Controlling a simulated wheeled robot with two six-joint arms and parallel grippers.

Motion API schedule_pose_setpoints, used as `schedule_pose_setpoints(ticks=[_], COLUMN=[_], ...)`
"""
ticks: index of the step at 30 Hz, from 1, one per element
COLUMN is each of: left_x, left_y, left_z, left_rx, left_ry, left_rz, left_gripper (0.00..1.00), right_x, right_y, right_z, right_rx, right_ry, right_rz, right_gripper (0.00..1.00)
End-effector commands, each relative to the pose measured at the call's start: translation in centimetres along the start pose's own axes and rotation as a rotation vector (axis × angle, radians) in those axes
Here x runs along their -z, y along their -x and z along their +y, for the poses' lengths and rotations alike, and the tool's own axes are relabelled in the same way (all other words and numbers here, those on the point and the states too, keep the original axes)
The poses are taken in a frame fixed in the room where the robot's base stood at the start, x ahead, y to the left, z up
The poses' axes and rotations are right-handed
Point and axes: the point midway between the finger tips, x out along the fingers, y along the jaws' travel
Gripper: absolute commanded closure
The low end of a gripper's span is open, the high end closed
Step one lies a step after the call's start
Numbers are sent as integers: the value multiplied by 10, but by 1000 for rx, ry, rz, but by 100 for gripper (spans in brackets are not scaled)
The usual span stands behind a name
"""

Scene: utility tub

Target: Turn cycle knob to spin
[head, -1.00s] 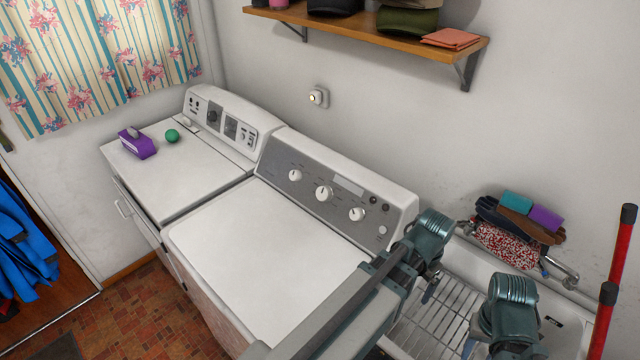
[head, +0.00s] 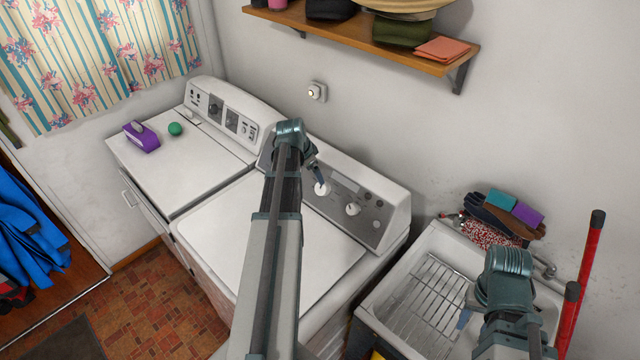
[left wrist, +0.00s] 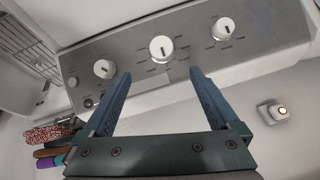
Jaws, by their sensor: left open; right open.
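The washer's grey control panel (head: 345,185) carries three white knobs. The large middle knob (head: 321,188) also shows in the left wrist view (left wrist: 161,48), with a dark pointer mark and small labels around it; I cannot read which is the cycle knob. The right knob (head: 353,209) is clear, while my left arm hides the left one in the head view. My left gripper (left wrist: 161,73) is open and empty, its fingertips on either side of the line to the middle knob and apart from it. My right gripper (head: 464,319) is over the sink, its fingers only partly visible.
A second white machine (head: 185,165) on the left holds a purple container (head: 141,138) and a green ball (head: 175,129). A utility sink (head: 400,292) with a wire rack stands on the right. A wooden shelf (head: 370,36) hangs above. The washer lid is clear.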

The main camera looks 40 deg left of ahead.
Motion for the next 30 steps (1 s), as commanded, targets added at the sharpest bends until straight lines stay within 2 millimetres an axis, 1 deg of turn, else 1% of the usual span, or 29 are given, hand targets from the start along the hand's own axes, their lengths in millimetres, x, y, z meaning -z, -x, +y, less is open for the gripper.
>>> schedule_pose_setpoints(ticks=[2,8,14,20,30], left_x=[-2,-2,-3,-3,-4], left_y=[1,-1,-13,-38,-90], left_z=[-5,-4,-4,-4,-4], left_rx=[4,4,3,3,3], left_ry=[2,1,0,0,1], left_rz=[2,3,2,2,2], left_gripper=[5,5,5,5,5], right_x=[0,0,1,2,5], right_y=[1,-1,-13,-35,-82], right_z=[0,0,-1,-3,-7], right_rx=[0,0,0,0,-2], right_ry=[0,0,-1,-2,8], right_rz=[0,0,1,1,1], right_gripper=[50,50,50,50,50])
